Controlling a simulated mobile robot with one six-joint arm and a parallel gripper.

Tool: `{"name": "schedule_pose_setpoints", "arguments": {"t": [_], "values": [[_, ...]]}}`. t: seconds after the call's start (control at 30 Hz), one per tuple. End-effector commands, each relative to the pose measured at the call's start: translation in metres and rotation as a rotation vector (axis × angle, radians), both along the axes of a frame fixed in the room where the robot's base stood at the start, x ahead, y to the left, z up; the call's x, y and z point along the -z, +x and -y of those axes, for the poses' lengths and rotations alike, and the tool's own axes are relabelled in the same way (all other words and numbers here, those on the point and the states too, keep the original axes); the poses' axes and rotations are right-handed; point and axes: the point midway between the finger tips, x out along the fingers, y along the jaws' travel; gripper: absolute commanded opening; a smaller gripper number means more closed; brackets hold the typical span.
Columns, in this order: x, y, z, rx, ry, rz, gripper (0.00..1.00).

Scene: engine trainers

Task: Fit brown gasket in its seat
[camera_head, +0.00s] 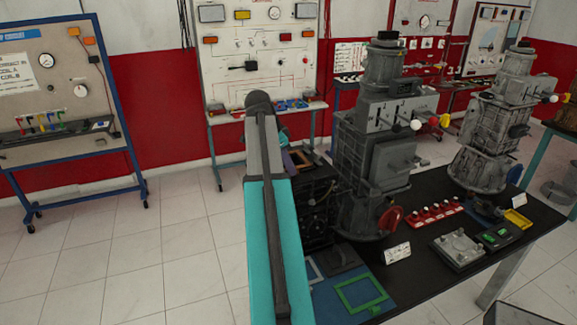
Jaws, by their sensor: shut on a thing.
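A brown square frame, which looks like the brown gasket (301,158), shows just right of my teal arm, at the top of a dark engine block (318,198). My arm hides its left side. I cannot tell whether it lies in a seat or is held above one. My arm rises from the bottom edge to a grey elbow and blocks the view behind it. A small part of my wrist shows right of the elbow, but my gripper's fingers are hidden. A purple piece shows beside the brown frame, partly covered by my arm.
A green square frame (361,293) lies on a blue mat (378,309) at the table's near end. Tall grey machines (372,150) stand right of the block. Panels stand behind; floor at left is clear.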

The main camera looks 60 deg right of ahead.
Motion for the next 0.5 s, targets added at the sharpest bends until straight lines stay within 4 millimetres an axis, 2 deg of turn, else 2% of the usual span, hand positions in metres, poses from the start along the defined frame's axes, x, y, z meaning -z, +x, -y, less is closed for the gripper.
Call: {"name": "schedule_pose_setpoints", "arguments": {"t": [0.5], "values": [[0.0053, 0.0000, 0.0000, 0.000, 0.000, 0.000, 0.00]]}}
